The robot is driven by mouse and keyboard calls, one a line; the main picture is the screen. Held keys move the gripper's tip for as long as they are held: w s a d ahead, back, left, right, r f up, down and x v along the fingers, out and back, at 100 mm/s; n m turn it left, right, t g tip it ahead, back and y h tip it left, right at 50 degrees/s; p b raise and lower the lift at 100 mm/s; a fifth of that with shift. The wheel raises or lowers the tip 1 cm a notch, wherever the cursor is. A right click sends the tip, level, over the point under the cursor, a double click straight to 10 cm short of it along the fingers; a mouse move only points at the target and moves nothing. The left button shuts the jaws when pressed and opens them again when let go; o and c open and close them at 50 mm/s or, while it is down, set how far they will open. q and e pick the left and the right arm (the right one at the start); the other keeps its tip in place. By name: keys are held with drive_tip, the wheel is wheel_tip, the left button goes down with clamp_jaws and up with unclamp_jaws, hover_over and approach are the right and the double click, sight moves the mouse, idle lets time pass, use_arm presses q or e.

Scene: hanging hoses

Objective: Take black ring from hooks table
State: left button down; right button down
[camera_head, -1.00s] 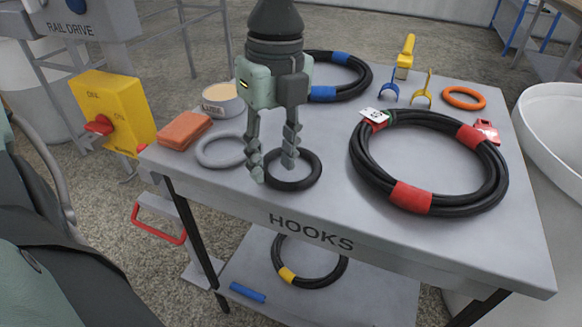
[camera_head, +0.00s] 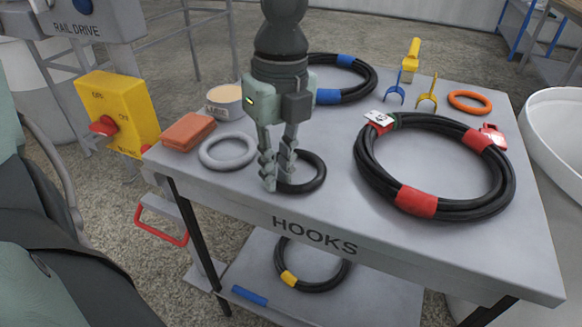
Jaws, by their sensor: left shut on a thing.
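The small black ring (camera_head: 318,183) is at the front left part of the grey hooks table (camera_head: 408,243), just above the HOOKS label. My left gripper (camera_head: 277,176) points down from above, over the ring's left side. Its fingers have closed together around the left part of the ring's band, and they hide that part. The ring looks flat on or very close to the tabletop; I cannot tell whether it is lifted. My right gripper is not in view.
A grey ring (camera_head: 228,151) lies just left of the gripper, with an orange block (camera_head: 188,132) and a round tin (camera_head: 224,101) near it. A large black hose coil (camera_head: 372,176) with red bands lies right. Another coil (camera_head: 372,82) lies behind. An orange ring (camera_head: 470,101) is at the back right.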

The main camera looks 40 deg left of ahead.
use_arm(q)
drive_tip(key=shift+r, duration=0.1)
